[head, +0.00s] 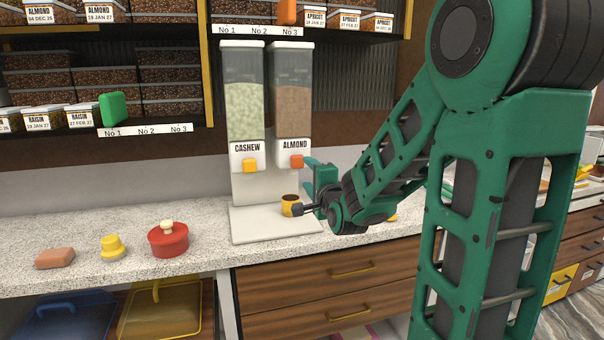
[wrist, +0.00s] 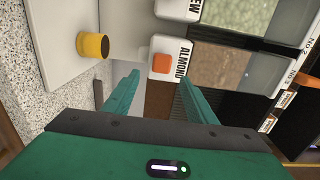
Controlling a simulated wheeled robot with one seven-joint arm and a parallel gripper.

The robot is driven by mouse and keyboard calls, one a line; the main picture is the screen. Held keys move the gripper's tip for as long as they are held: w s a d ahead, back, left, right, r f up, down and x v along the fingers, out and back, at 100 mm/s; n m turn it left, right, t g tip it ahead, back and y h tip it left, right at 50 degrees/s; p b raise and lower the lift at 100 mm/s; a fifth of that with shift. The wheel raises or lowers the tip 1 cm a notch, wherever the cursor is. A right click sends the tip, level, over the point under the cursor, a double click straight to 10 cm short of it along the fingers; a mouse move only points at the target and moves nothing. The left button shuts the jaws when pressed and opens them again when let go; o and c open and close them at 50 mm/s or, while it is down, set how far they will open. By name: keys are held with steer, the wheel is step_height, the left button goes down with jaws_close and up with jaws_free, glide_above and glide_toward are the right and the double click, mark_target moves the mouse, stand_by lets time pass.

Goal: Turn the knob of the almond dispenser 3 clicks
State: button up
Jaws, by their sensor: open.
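The almond dispenser (head: 292,95) is a clear column of brown contents with an ALMOND label, on the right of a twin stand. Its orange knob (head: 296,161) sits below the label; the knob also shows in the wrist view (wrist: 162,64). My gripper (head: 309,185) is in front of the stand, below and to the right of the knob. In the wrist view its two green fingers (wrist: 160,85) are apart with nothing between them, and the knob lies just beyond the fingertips. I see no contact with the knob.
The cashew dispenser (head: 244,95) with a yellow knob (head: 250,166) stands directly left. A yellow cup (wrist: 93,45) with a dark inside stands on the stand's white base (head: 245,225). A red lidded pot (head: 168,240) is left on the counter. Shelves hang above.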

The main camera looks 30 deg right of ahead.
mark_target(298, 160)
steer(key=shift+s+a, duration=0.2)
steer(key=shift+s, duration=0.45)
steer(key=w+d+n, duration=0.1)
steer(key=w+n, duration=0.2)
steer(key=n, duration=0.3)
steer(key=w+n, duration=0.4)
steer(key=n, duration=0.2)
steer(key=w+d+r+n, duration=0.1)
steer(key=w+n, duration=0.2)
steer(key=n, duration=0.2)
steer(key=shift+w+d+r+n, duration=0.1)
steer(key=shift+w+d+n, duration=0.15)
steer(key=shift+d+n, duration=0.15)
